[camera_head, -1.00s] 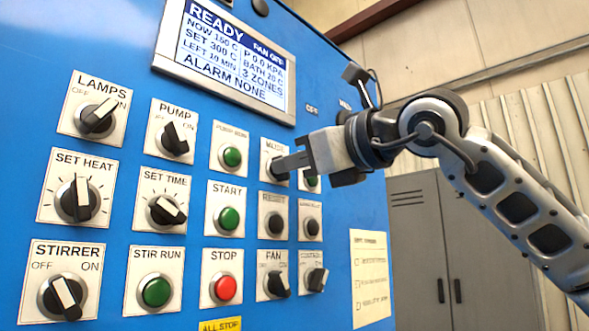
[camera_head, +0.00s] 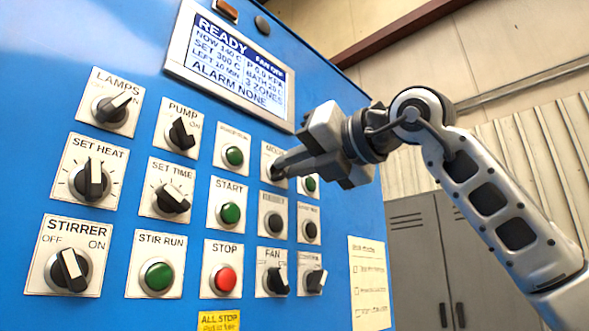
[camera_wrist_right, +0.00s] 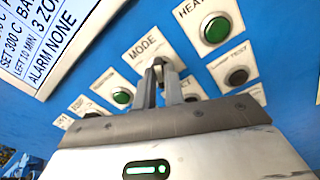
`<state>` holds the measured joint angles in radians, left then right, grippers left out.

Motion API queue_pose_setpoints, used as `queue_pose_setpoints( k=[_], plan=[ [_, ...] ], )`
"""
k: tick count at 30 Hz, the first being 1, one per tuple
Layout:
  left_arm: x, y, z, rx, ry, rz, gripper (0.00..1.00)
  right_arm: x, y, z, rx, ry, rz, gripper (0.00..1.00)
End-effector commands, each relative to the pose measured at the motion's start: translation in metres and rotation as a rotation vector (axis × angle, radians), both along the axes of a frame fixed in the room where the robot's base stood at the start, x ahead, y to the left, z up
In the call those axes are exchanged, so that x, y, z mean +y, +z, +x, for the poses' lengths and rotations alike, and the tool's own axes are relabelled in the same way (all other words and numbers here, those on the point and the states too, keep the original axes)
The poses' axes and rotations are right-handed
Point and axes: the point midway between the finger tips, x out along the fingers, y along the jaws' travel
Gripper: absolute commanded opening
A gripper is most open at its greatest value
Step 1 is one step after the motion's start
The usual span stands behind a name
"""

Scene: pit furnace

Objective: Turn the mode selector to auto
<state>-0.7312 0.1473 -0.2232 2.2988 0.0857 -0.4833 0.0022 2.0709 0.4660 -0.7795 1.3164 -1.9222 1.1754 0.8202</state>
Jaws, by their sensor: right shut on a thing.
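The mode selector (camera_head: 275,168) is a dark knob on a white plate labelled MODE, in the upper right part of the blue panel. In the right wrist view the knob (camera_wrist_right: 158,66) sits between my fingertips, and the plate (camera_wrist_right: 139,53) shows around it. My right gripper (camera_head: 281,166) reaches in from the right and is shut on the knob. It also shows in the right wrist view (camera_wrist_right: 163,72). The fingers hide much of the knob, so its pointer position cannot be read. My left gripper is not in view.
The blue panel (camera_head: 130,60) carries several neighbours: a green pump run button (camera_head: 235,156), a green heat button (camera_wrist_right: 215,29), a black button (camera_head: 274,222) below and the fan selector (camera_head: 277,281). The display (camera_head: 230,65) is above. A grey locker (camera_head: 415,250) stands behind.

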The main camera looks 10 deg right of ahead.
Motion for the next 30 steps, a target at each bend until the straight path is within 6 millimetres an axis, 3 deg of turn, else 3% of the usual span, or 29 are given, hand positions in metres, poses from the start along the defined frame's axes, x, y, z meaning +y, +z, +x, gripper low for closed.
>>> queue_pose_setpoints(
  k=[22, 25, 30],
  plan=[
    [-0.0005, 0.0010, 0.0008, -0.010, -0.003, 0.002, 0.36, -0.0015, 0.0023, -0.0005, 0.048, -0.001, 0.083, 0.00],
    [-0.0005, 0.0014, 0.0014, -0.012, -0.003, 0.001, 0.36, -0.0015, 0.0022, -0.0004, 0.048, -0.001, 0.083, 0.33],
    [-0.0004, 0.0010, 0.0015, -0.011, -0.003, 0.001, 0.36, -0.0010, 0.0013, -0.0002, 0.049, -0.001, 0.081, 0.33]
  ],
)
